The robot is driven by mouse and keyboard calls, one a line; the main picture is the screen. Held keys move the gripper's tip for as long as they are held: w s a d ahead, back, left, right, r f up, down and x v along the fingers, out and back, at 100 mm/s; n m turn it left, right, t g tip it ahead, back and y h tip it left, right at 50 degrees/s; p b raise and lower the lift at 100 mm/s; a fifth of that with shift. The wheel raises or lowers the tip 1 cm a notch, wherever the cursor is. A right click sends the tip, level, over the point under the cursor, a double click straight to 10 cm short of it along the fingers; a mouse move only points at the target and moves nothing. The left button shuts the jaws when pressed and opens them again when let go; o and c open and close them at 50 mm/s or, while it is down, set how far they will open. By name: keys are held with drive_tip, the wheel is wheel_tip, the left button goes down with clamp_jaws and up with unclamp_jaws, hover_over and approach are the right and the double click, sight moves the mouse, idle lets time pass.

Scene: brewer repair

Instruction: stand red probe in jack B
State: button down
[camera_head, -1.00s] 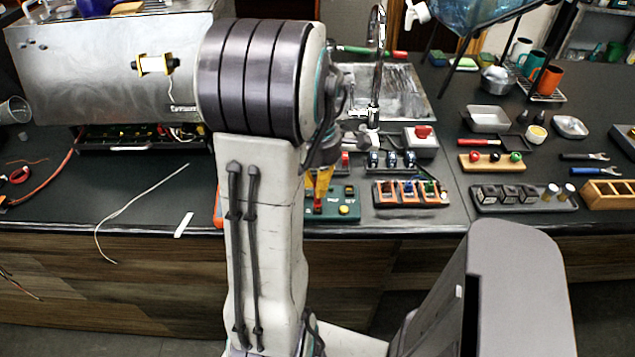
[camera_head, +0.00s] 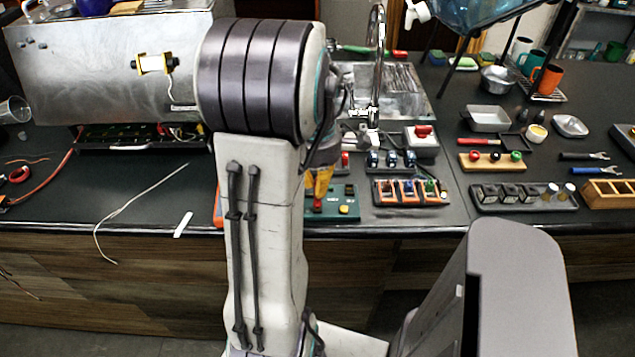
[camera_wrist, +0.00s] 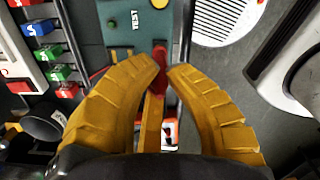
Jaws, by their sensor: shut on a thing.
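The red probe (camera_wrist: 158,82) is between the yellow fingers of my gripper (camera_wrist: 165,70) in the wrist view. The fingers are shut on it near their tips, and its upper end overlaps the teal test panel (camera_wrist: 122,52). In the head view, my gripper (camera_head: 320,182) is above the left part of the teal panel (camera_head: 347,190), partly behind my arm. A red part shows just below the fingers there. I cannot make out jack B or whether the probe's tip touches the panel.
A rack with orange frames and coloured parts (camera_head: 411,200) stands right of the panel. A white box with a red switch (camera_head: 422,152) is behind it. Blocks with blue and green parts (camera_wrist: 45,50) lie left of the fingers in the wrist view.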

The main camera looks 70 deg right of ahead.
drive_tip(key=shift+f+b, duration=0.5)
drive_tip(key=shift+f, duration=0.1)
idle(1.4)
drive_tip(key=c, duration=1.2)
unclamp_jaws()
drive_tip(key=shift+c, duration=0.2)
wheel_tip(320, 180, up, 12)
drive_tip(key=shift+r, duration=0.1)
idle(0.6)
